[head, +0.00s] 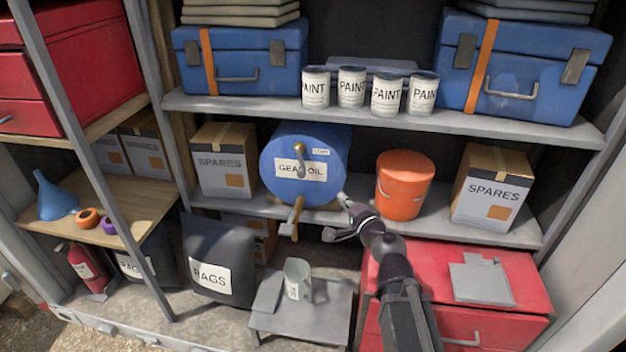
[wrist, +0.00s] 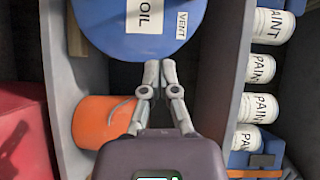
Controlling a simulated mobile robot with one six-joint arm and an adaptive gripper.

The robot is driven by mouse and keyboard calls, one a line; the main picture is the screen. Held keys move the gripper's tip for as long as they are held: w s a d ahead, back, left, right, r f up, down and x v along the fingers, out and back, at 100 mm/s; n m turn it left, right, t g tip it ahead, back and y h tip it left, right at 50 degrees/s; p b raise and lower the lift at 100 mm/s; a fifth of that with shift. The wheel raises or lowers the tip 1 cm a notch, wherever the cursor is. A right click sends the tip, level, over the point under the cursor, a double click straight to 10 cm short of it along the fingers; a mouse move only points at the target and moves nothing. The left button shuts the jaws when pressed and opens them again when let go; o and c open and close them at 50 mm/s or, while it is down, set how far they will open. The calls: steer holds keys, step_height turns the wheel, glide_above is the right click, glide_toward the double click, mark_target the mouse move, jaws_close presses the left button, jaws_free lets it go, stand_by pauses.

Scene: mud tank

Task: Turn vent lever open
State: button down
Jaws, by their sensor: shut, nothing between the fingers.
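The blue drum (head: 330,170) lies on the middle shelf with its round face forward, labelled GEAR OIL. A small VENT label (head: 321,152) is at its upper right; it also shows in the wrist view (wrist: 181,27). A brass lever (head: 300,150) sticks out of the upper face, left of that label. The wrist view does not show this lever. My gripper (head: 343,198) is shut and empty by the drum's lower right side. In the wrist view my fingertips (wrist: 160,68) are together just short of the drum's edge; contact cannot be told.
A brass tap (head: 292,216) hangs below the drum. An orange bucket (head: 404,185) stands right of it, and SPARES boxes (head: 491,188) stand on both sides. Paint cans (head: 351,87) line the shelf above. A grey stool (head: 330,298) with a cup stands below.

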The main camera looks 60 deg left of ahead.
steer(key=shift+a, duration=0.15)
glide_toward(305, 170)
steer(key=w+a, duration=0.2)
steer(key=w, duration=0.1)
steer(key=shift+s+a+f+b, duration=0.15)
steer(key=shift+s+a+b, duration=0.35)
steer(key=shift+s+a, duration=1.1)
